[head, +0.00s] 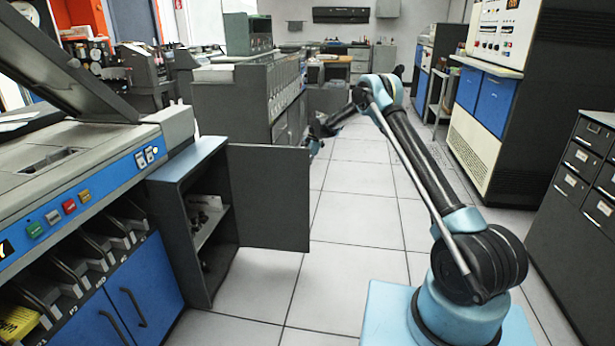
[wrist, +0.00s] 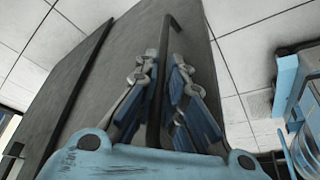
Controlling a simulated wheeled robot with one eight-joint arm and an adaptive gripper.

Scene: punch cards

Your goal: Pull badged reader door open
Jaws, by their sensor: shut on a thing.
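A dark grey cabinet door (head: 270,195) stands swung open from a low cabinet (head: 190,170) beside the console at the left in the head view. Its inner face is toward me, and the cabinet's shelf and dark contents show. My gripper (head: 313,143) is at the door's free edge, on its far side, partly hidden by the door. In the wrist view, my gripper (wrist: 163,68) has a finger on each side of the door's long dark bar handle (wrist: 167,45) and is shut on it. The grey door face (wrist: 125,50) fills the middle there. I cannot make out a badge.
The console with coloured buttons (head: 70,205) stands at the left, close to the cabinet. A grey card machine (head: 235,95) stands behind the door. Grey drawers (head: 585,170) and a tall cabinet (head: 515,100) line the right. The tiled floor (head: 350,210) between is clear.

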